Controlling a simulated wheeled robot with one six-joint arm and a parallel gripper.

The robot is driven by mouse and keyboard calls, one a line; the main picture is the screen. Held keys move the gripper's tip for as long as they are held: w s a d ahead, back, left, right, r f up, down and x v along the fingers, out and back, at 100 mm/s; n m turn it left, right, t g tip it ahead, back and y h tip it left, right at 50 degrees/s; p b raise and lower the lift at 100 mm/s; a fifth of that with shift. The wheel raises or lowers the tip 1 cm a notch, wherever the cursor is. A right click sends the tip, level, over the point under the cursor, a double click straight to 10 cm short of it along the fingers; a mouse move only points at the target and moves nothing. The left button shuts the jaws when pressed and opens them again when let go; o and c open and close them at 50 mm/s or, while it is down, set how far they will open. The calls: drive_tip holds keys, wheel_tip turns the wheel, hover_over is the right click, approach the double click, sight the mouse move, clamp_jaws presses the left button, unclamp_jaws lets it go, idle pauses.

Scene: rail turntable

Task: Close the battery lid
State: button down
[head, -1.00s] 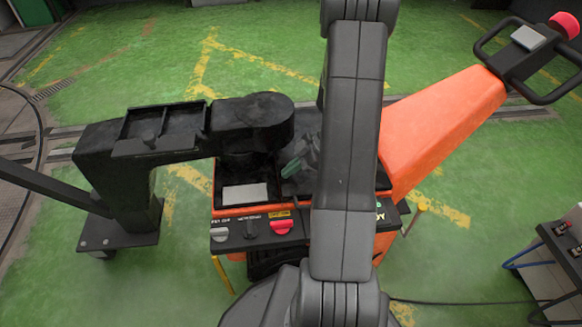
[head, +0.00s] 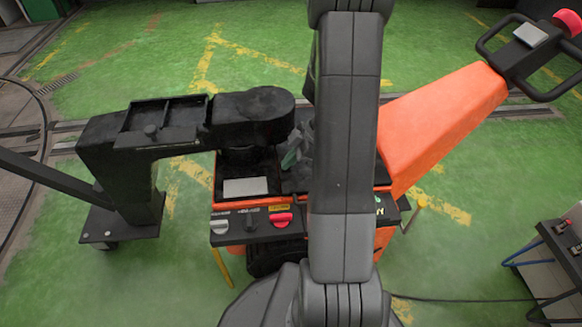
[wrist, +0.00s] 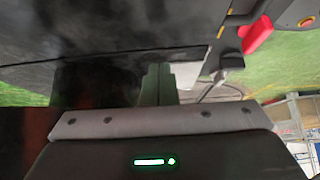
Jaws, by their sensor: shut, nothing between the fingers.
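The orange machine (head: 440,125) stands in the middle of the head view, with a dark open bay (head: 230,170) holding a pale plate (head: 246,187). I cannot make out the battery lid for certain; my arm hides much of the machine's middle. My gripper (head: 291,160) is partly hidden beside my arm, over the right part of the bay. In the wrist view its greenish fingers (wrist: 158,85) are together and empty, close to a large dark surface (wrist: 110,30). Whether they touch it I cannot tell.
The control panel (head: 255,224) with a red switch (head: 281,219) is at the machine's front. A handle (head: 530,40) rises at the right. A small table (head: 560,250) stands lower right.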

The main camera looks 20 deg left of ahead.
drive_tip(key=p+v, duration=0.2)
drive_tip(key=v, duration=0.8)
drive_tip(key=shift+w+d+p, duration=0.3)
drive_tip(key=shift+d+p, duration=0.05)
drive_tip(key=shift+d, duration=0.15)
drive_tip(key=b, duration=0.3)
approach(282, 175)
drive_tip(key=shift+s+a+f, duration=0.1)
drive_tip(key=shift+s+a, duration=0.15)
drive_tip(key=shift+a, duration=0.35)
drive_tip(key=shift+s+a, duration=0.25)
drive_tip(key=shift+a, duration=0.4)
drive_tip(key=f, duration=0.2)
drive_tip(key=a+f+b, duration=0.1)
drive_tip(key=f, duration=0.1)
drive_tip(key=shift+s+f, duration=0.2)
drive_tip(key=shift+f, duration=0.4)
